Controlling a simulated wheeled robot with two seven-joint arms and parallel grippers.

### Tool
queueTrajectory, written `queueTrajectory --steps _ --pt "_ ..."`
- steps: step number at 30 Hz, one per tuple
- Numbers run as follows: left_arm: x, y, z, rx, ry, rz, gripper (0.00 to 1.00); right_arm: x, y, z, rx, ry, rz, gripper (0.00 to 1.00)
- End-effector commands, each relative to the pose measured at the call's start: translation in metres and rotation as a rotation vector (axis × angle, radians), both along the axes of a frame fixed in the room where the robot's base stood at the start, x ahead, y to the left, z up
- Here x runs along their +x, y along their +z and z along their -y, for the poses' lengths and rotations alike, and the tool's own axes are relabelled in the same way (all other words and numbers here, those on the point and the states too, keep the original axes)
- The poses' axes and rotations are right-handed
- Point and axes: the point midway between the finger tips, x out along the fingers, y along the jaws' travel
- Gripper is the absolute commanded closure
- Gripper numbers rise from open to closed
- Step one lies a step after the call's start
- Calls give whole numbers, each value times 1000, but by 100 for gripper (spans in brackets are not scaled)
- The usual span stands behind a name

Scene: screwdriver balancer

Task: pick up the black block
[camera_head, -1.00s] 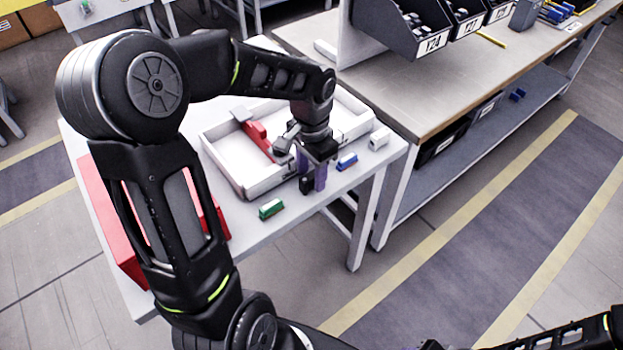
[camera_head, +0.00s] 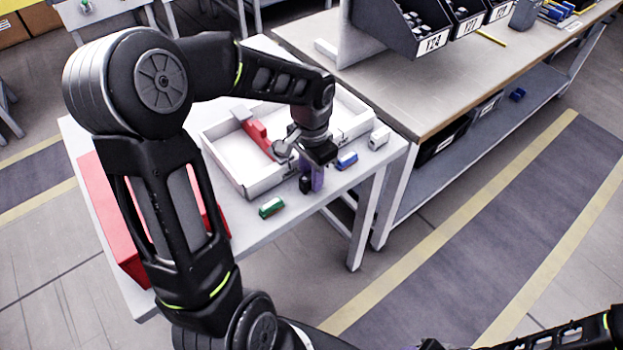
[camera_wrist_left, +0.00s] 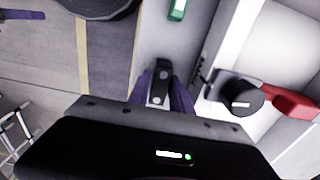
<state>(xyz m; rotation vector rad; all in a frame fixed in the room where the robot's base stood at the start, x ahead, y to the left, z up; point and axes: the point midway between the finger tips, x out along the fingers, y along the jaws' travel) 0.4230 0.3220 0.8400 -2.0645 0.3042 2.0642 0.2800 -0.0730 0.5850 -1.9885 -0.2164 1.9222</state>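The small black block (camera_head: 305,185) stands near the front edge of the white table. It also shows in the left wrist view (camera_wrist_left: 160,88), between my left gripper's two purple fingers, which look close against its sides. My left gripper (camera_head: 315,178) points down at the block. One finger stands just right of the block in the head view, and the other is mostly hidden there. The block still appears to rest on the table. Of my right gripper, what looks like one purple finger (camera_wrist_left: 22,15) shows at the top left of the left wrist view.
A green block (camera_head: 271,207) lies left of the black block; a blue block (camera_head: 346,161) and a white block (camera_head: 379,138) lie right. A white tray (camera_head: 262,188) with a red part (camera_head: 257,135) is just behind. A red box (camera_head: 112,225) stands at the table's left.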

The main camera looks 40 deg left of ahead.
Motion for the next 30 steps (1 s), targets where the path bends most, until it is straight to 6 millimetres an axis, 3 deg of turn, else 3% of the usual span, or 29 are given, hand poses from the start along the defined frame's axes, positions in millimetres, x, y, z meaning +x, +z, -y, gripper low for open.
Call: queueTrajectory --steps 9,23,30 --pt "0 0 0 0 0 0 100 0 0 0 0 0 0 64" --pt "0 1 0 0 0 0 100 0 0 0 0 0 0 64" --pt "1 25 0 2 -1 5 100 0 0 0 0 0 0 64"
